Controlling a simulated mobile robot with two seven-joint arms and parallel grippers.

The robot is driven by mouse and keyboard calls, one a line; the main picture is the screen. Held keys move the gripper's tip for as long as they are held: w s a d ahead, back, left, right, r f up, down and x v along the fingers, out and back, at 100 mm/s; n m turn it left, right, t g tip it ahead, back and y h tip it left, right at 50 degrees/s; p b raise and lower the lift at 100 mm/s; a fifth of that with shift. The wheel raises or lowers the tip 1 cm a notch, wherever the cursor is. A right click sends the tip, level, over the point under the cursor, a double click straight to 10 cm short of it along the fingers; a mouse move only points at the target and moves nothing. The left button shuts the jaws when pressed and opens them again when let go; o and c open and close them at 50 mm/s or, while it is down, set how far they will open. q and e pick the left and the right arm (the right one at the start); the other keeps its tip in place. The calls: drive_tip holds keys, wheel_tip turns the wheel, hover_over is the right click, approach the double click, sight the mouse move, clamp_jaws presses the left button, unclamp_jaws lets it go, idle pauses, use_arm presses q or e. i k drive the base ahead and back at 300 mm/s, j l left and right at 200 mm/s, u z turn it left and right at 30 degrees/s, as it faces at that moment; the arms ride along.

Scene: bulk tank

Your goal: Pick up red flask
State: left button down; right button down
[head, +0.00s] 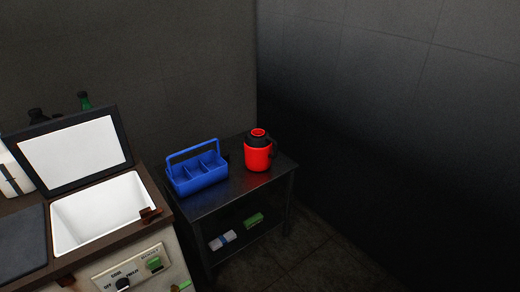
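The red flask (257,157) stands upright on a dark metal side table (235,198), towards the table's right back part. It has a black collar and a red top, with a dark handle on its right side. Nothing holds it. Neither of my grippers shows in the head view.
A blue divided caddy (197,174) with a raised handle stands left of the flask. The lower shelf holds a green item (253,220) and a white-blue roll (222,240). An open white-lined tank (100,210) with raised lid (75,157) is at left. Dark walls stand behind and right.

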sight(258, 143)
drive_tip(key=i+l+u, duration=0.15)
drive_tip(key=i+l, duration=0.25)
drive_tip(key=i+l+u, duration=0.15)
drive_tip(key=i+l, duration=0.25)
drive_tip(key=i+l+u, duration=0.15)
drive_tip(key=i+l, duration=0.35)
drive_tip(key=i+l+u, duration=0.1)
drive_tip(key=i+l, duration=0.3)
drive_tip(key=l, duration=0.15)
drive_tip(key=i+l+u, duration=0.15)
drive_tip(key=i+l, duration=0.25)
drive_tip(key=l, duration=0.15)
